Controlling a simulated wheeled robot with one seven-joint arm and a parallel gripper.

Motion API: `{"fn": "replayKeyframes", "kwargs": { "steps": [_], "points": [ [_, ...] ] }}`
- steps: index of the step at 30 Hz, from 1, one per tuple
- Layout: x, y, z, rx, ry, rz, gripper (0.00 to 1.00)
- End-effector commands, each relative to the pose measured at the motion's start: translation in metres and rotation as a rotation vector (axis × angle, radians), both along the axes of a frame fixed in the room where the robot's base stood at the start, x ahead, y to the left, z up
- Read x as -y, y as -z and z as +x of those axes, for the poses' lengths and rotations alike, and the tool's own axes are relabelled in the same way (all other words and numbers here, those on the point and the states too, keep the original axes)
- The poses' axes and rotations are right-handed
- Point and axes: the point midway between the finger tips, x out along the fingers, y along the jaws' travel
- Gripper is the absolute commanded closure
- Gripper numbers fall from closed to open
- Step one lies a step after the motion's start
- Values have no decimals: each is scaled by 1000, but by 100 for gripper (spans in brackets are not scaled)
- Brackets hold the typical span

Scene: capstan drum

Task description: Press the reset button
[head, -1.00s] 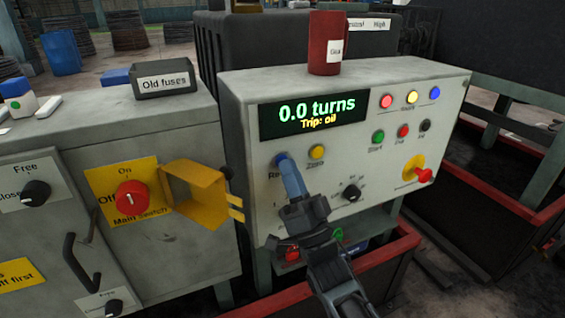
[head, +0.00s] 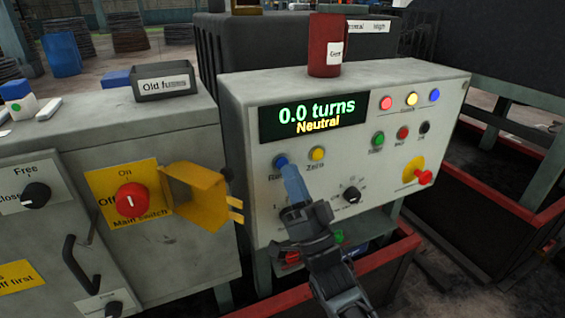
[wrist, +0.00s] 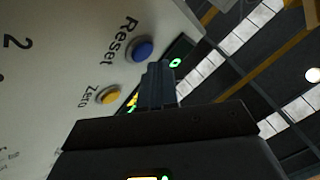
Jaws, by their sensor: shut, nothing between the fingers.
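The reset button (head: 280,160) is a blue round button on the grey control panel, left of the yellow Zero button (head: 317,153). In the wrist view the blue button (wrist: 142,50) sits by the word "Reset" and stands clear of the fingers. My gripper (head: 292,172) is shut and empty, its bluish fingertips just below and right of the button in the head view. The fingers (wrist: 158,70) also show in the wrist view, next to the button with a small gap. The display (head: 313,117) reads "0.0 turns" and "Neutral".
Start, stop and other buttons (head: 403,132) and a red knob on yellow (head: 424,177) are at the panel's right. A black rotary selector (head: 351,195) is beside my gripper. A yellow hinged cover (head: 203,196) juts out by the red main switch (head: 132,200).

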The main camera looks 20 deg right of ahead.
Motion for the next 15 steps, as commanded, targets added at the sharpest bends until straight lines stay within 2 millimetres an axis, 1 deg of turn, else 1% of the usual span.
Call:
{"fn": "replayKeyframes", "kwargs": {
  "steps": [11,15],
  "points": [
    [0,0,-3,0,0,0,100],
    [0,0,-12,-1,0,0,100]
  ]
}}
